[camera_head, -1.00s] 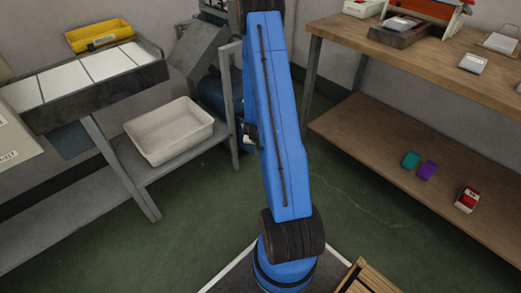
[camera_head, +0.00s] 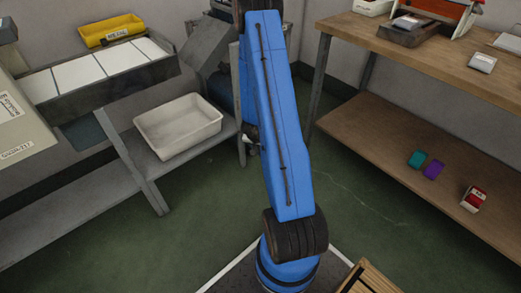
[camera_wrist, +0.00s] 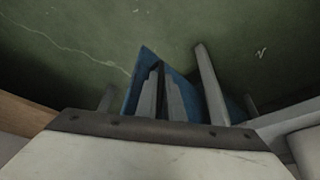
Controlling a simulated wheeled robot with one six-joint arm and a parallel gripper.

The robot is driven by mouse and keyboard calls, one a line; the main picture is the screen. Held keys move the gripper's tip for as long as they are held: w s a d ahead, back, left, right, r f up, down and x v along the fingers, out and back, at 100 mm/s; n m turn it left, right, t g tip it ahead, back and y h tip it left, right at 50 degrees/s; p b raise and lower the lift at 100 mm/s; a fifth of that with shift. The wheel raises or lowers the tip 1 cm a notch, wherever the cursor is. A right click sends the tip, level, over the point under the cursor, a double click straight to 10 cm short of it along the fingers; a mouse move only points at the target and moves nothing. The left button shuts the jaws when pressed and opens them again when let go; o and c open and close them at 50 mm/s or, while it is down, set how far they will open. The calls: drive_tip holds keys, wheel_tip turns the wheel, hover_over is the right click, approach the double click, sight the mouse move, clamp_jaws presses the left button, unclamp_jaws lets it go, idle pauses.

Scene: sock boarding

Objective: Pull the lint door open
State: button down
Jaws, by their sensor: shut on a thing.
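My gripper (camera_wrist: 163,97) shows in the wrist view as narrow grey fingers close together at the middle. It is shut on a part of the lint door, but the held part is mostly hidden and the door's outline is hard to make out. A pale panel with a dark, bolted edge (camera_wrist: 150,128) fills the bottom of the wrist view; I cannot tell whether it belongs to the door.
A white bin (camera_head: 180,127) sits on the grey stand's lower shelf at left. A yellow tray (camera_head: 108,30) lies above it, behind white panels. A pale labelled housing (camera_head: 18,125) is at the left edge. A wooden workbench (camera_head: 420,42) stands at right. Green floor (camera_head: 350,210) is clear between them.

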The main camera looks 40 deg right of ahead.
drive_tip(key=shift+w+d+r, duration=0.1)
drive_tip(key=shift+w+d, duration=0.05)
drive_tip(key=shift+w, duration=0.1)
drive_tip(key=c, duration=1.9)
unclamp_jaws()
drive_tip(key=shift+s, duration=0.1)
drive_tip(key=v, duration=1.7)
